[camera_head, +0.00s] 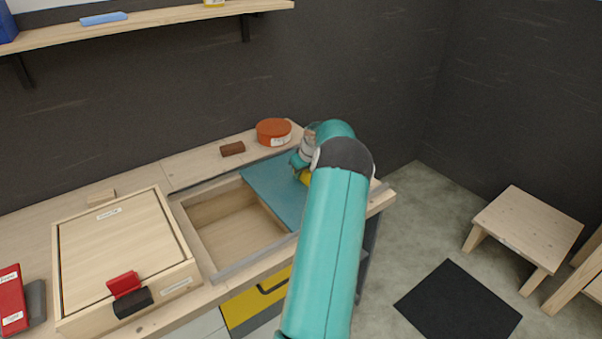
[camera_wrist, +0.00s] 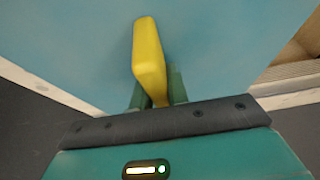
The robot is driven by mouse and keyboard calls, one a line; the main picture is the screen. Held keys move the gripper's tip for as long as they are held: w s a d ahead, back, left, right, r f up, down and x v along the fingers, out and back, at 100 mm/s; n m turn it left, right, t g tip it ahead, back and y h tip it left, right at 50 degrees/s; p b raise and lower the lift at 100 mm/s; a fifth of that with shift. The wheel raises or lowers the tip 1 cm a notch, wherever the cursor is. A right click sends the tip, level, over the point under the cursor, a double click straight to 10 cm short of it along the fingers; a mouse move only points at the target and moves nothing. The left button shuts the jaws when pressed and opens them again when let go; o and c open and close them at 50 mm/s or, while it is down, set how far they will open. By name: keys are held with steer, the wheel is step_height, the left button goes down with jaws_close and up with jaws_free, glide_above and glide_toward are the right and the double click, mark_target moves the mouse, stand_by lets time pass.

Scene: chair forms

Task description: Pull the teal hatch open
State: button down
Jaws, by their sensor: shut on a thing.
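The teal hatch (camera_head: 266,188) is a flat panel over the right part of a recessed wooden compartment (camera_head: 232,223) in the bench top. The left part of the compartment is uncovered and looks empty. A yellow handle (camera_wrist: 149,55) stands on the panel, and the teal surface (camera_wrist: 70,45) fills most of the wrist view. My gripper (camera_wrist: 155,92) is shut on the yellow handle. In the head view my gripper (camera_head: 301,172) is at the panel's right part, and my arm hides the panel's right end and most of the handle.
A wooden lidded box (camera_head: 115,250) with a red-and-black latch stands left of the compartment. A round orange tin (camera_head: 273,133) and a brown block (camera_head: 232,149) sit behind it. A yellow drawer front (camera_head: 250,304) is below. A stool (camera_head: 527,226) and black mat (camera_head: 458,305) are at right.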

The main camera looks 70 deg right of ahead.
steer(key=c, duration=1.4)
jaws_free()
steer(key=shift+o, duration=0.2)
steer(key=shift+a+r, duration=0.1)
steer(key=shift+r, duration=0.05)
steer(key=v, duration=1.3)
steer(key=shift+r, duration=0.25)
steer(key=shift+s+a, duration=0.15)
